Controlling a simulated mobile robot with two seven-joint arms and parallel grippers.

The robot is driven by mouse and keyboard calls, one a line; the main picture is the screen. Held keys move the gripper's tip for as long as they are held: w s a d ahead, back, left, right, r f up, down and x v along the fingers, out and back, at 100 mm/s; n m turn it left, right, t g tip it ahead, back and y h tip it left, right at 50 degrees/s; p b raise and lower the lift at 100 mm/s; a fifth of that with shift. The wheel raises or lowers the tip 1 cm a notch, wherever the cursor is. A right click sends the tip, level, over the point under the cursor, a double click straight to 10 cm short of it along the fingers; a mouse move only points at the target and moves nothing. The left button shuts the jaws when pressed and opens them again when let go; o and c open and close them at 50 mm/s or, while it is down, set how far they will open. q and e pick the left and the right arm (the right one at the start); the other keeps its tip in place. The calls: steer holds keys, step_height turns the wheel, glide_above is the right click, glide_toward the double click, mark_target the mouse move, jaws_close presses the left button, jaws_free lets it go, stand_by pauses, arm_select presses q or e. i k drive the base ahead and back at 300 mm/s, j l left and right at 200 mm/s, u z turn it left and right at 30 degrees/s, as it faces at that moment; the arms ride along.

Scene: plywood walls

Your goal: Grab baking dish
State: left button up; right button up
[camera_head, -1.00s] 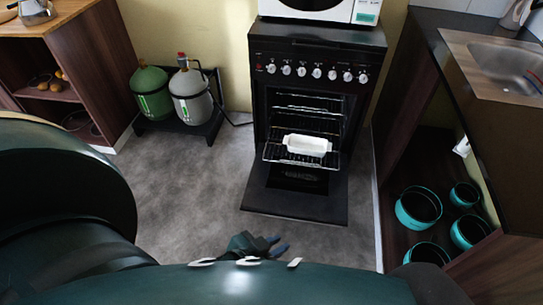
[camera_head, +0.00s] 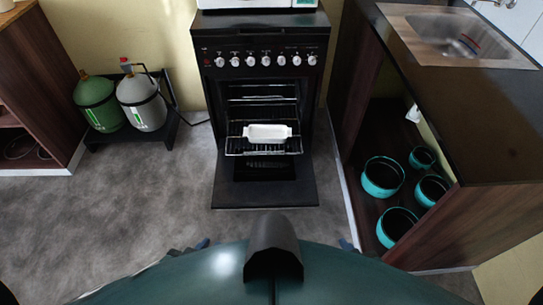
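The white rectangular baking dish (camera_head: 268,133) sits on the pulled-out wire rack of the black oven (camera_head: 264,107), whose door hangs open and down. My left gripper (camera_head: 201,245) shows only as a small bluish tip at the bottom, left of centre. My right gripper (camera_head: 346,245) shows as a similar tip right of centre. Both are well short of the dish, on the near side of the oven door, and apart from it. My own body hides most of each gripper, so their opening cannot be seen.
A sink counter (camera_head: 450,110) stands right of the oven, with several teal pots (camera_head: 382,177) on its open lower shelf. Green (camera_head: 99,103) and grey (camera_head: 141,101) gas cylinders stand on a black stand at left. Grey floor (camera_head: 150,205) in front of the oven is clear.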

mark_target(260, 134)
steer(key=z, duration=0.45)
steer(key=j+z, duration=0.15)
steer(key=z, duration=0.35)
steer(key=j+z, duration=0.1)
steer(key=z, duration=0.35)
steer(key=j+z, duration=0.5)
steer(key=k+j+z, duration=0.2)
steer(key=j+z, duration=0.25)
steer(key=k+j+z, duration=0.25)
steer(key=j, duration=0.2)
steer(key=k+j+z, duration=0.45)
steer(key=k+j, duration=0.65)
